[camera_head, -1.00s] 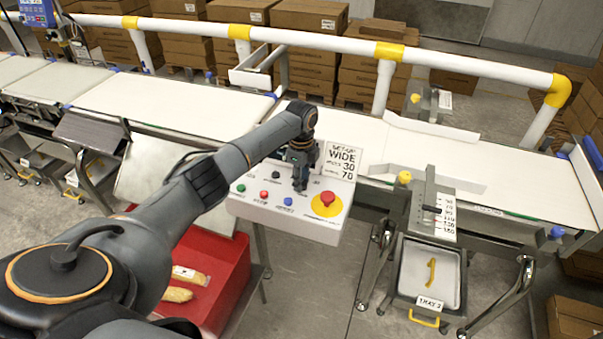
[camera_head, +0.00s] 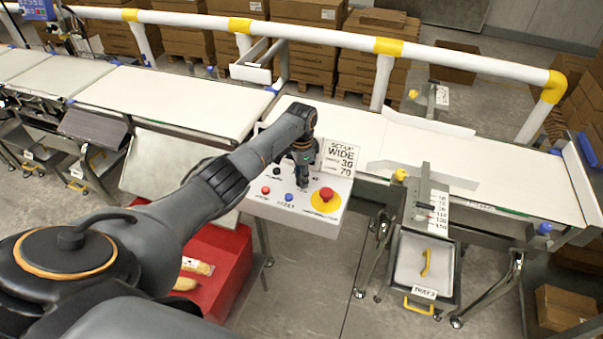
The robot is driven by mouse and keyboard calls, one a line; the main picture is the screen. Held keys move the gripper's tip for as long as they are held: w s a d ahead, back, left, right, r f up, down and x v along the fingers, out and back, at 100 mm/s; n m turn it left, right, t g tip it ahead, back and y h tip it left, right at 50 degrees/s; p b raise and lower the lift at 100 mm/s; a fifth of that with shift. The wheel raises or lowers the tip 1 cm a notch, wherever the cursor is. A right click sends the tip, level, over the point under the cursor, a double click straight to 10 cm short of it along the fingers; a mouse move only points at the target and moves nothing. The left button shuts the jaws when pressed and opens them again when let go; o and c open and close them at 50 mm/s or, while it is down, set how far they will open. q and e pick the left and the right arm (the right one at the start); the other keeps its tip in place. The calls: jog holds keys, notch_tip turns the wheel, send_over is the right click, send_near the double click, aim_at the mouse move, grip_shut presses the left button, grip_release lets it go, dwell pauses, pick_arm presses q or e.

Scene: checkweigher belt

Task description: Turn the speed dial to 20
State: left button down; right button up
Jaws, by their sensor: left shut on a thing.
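The white control box (camera_head: 318,217) stands in front of the belt, with a red button (camera_head: 266,190), a blue button (camera_head: 289,197) and a red emergency stop (camera_head: 326,194) on a yellow disc. My left gripper (camera_head: 303,186) points down onto the top of the box, between the blue button and the emergency stop. It is shut on the speed dial, which the fingers and wrist hide, so its setting cannot be read. A set-up card (camera_head: 340,157) behind the box reads WIDE, 30 and 70. My right gripper is out of view.
The white belt (camera_head: 530,187) runs behind the box, with a guide rail and yellow-knobbed slide (camera_head: 399,175) to the right. A grey tray (camera_head: 411,262) hangs below the slide. A red bin (camera_head: 230,268) with bread stands under my left arm. A white-and-yellow pipe rail (camera_head: 320,36) crosses behind.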

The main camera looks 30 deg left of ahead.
pick_arm(q)
jog(key=shift+n, duration=0.5)
jog(key=c, duration=1)
grip_release()
jog(key=shift+r, duration=0.1)
notch_tip(320, 180, up, 12)
jog(key=shift+f, duration=0.1)
